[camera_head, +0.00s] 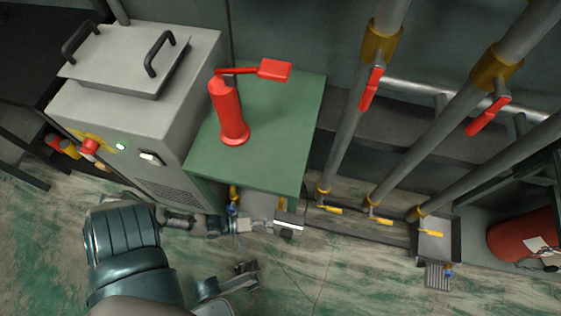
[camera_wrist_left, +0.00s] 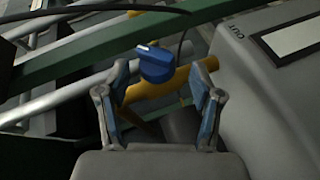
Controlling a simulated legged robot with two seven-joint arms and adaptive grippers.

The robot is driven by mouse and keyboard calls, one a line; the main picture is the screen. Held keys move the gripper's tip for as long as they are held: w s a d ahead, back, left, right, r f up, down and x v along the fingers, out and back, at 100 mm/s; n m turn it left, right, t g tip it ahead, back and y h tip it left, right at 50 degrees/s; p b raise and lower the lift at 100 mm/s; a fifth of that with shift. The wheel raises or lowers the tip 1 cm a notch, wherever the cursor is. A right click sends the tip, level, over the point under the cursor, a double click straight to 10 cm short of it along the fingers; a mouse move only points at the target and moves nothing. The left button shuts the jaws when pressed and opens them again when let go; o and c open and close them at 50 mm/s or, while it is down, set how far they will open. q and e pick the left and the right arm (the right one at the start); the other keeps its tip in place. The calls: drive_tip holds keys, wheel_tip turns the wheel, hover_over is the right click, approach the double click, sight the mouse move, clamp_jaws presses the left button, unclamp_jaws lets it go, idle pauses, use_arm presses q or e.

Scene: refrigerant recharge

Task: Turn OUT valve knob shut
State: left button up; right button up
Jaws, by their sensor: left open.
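The blue valve knob (camera_wrist_left: 155,64) sits on a yellow fitting (camera_wrist_left: 205,68) in the left wrist view. Beside it is a grey machine housing (camera_wrist_left: 265,95) marked OUT. My left gripper (camera_wrist_left: 159,84) is open, its two blue-padded fingers apart on either side of the knob in that view. The knob appears just beyond the fingertips; contact is not visible. In the head view my left gripper (camera_head: 222,226) is low beside the green table, near a small blue spot (camera_head: 232,210) that looks like the knob. My right gripper (camera_head: 238,282) seems to show at the bottom, its jaws unclear.
A green table (camera_head: 270,150) with a red hand pump (camera_head: 229,110) stands above the valve area. A grey cabinet (camera_head: 140,120) is at left. Pipes with red levers (camera_head: 371,88) and a red tank (camera_head: 525,235) are at right. Green bars (camera_wrist_left: 70,65) run close by.

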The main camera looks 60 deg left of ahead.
use_arm(q)
drive_tip(key=shift+x, duration=1.05)
drive_tip(key=shift+c, duration=0.3)
drive_tip(key=c, duration=1)
